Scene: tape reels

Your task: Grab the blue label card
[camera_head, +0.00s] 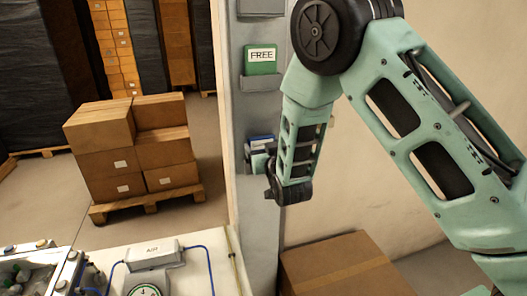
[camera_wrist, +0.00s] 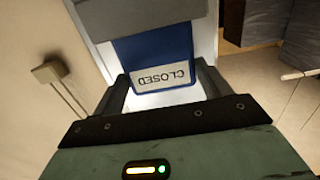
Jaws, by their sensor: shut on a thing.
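The blue label card (camera_wrist: 150,50) with a white strip reading CLOSED sits between the fingers of my gripper (camera_wrist: 163,84) in the wrist view, upside down there. My gripper is shut on it. In the head view a small blue part of the card (camera_head: 261,137) shows at the grey post, just behind my gripper (camera_head: 260,157). The rest of the card is hidden by my gripper and arm. I cannot tell whether the card is still in its holder.
A green FREE card (camera_head: 262,57) sits in a holder higher on the grey post (camera_head: 233,110). Cardboard boxes (camera_head: 103,161) stand on a pallet at left. Another carton (camera_head: 345,268) lies below my arm. A bench with a gauge (camera_head: 145,290) is at lower left.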

